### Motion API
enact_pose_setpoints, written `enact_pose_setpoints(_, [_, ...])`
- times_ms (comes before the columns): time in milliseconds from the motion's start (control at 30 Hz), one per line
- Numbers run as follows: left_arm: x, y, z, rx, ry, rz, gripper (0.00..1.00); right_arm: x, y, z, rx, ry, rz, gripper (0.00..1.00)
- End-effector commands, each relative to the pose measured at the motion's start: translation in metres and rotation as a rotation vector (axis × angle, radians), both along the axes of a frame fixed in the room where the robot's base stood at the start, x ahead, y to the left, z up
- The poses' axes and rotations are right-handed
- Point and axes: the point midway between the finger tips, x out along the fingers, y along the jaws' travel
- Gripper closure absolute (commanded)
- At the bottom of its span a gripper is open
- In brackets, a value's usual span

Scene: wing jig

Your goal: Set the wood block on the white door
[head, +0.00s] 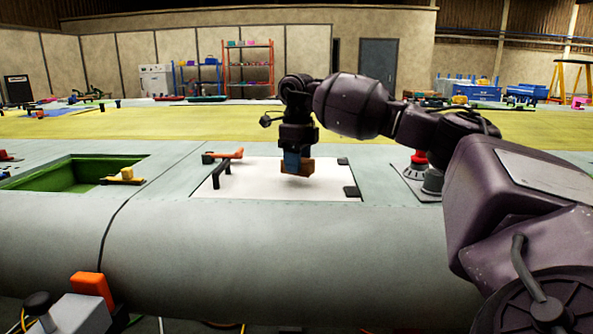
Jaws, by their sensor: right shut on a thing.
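The white door (260,184) lies flat in the grey wing surface in the middle of the head view. My right gripper (296,160) points down over the door. It is shut on the wood block (297,168), a small brown block that hangs at the fingertips. The block appears to be just above the door; I cannot tell whether it touches. The fingers hide part of the block. My left gripper is not in view.
An orange-handled black clamp (222,165) stands at the door's left side. Black pieces (351,192) sit at its right edge. A red-topped item (419,160) stands to the right.

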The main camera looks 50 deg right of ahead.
Motion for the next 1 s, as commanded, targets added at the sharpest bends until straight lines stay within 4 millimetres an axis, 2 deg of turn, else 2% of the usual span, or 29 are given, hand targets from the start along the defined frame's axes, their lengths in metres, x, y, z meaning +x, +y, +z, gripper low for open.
enact_pose_setpoints(33, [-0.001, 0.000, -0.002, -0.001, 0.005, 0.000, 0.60, 0.000, -0.001, -0.011, -0.001, 0.006, -0.001, 0.80])
enact_pose_setpoints(133, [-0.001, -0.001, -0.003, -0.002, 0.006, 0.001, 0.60, 0.000, 0.000, -0.021, 0.000, 0.004, -0.001, 0.80])
enact_pose_setpoints(500, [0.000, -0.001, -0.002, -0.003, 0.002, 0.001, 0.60, 0.000, 0.000, -0.023, 0.001, 0.001, 0.000, 0.80])
enact_pose_setpoints(533, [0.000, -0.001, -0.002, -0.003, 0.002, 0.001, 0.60, 0.000, 0.000, -0.023, 0.001, 0.001, 0.000, 0.51])
enact_pose_setpoints(667, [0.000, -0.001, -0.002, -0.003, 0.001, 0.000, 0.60, 0.000, 0.000, -0.023, 0.001, 0.001, 0.000, 0.31])
enact_pose_setpoints(1000, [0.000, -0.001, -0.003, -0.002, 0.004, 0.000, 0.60, 0.000, 0.000, -0.020, 0.001, 0.000, 0.000, 0.30])
